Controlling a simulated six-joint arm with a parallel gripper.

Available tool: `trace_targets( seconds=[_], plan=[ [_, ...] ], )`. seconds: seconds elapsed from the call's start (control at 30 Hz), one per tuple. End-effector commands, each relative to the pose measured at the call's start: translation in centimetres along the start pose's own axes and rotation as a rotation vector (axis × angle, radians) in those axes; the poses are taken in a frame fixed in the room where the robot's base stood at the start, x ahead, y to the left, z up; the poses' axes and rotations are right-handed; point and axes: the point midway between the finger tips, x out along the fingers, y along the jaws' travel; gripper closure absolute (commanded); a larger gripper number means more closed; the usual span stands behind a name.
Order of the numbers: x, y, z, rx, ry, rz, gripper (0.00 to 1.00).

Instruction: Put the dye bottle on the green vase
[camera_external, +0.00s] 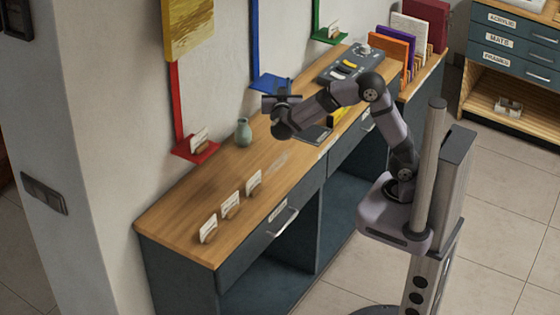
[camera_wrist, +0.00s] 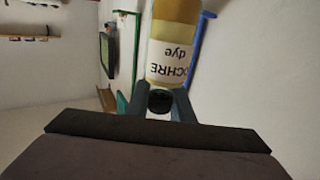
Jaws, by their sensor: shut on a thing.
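In the wrist view, the dye bottle (camera_wrist: 174,48) has yellow-ochre contents and a white label reading "OCHRE dye", upside down in the picture. My gripper (camera_wrist: 160,102) is shut on it at its dark capped end, and the body reaches away from the fingers. In the external view my gripper (camera_external: 280,101) is above the bench, in front of the blue shelf; the bottle cannot be made out there. The small grey-green vase (camera_external: 243,132) stands upright on the bench near the wall, left of and below my gripper in the picture.
A red wall shelf (camera_external: 195,151) is left of the vase; a blue shelf (camera_external: 271,84) and a green shelf (camera_external: 329,37) are farther back. Several white cards (camera_external: 231,205) stand along the bench's front. A dark device (camera_external: 350,64) sits at the back. Bare wood (camera_external: 190,205) lies between.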

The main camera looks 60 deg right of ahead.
Motion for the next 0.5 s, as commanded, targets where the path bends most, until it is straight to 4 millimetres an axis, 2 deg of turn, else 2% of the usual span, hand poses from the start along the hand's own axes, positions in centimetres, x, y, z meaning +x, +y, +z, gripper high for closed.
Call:
trace_targets(
  seconds=[0.2, 0.5],
  plan=[
    [2.7, -4.4, -0.2, 0.001, 0.001, 0.001, 1.00],
    [5.8, -9.3, -0.2, 0.002, 0.001, 0.000, 1.00]
  ],
)
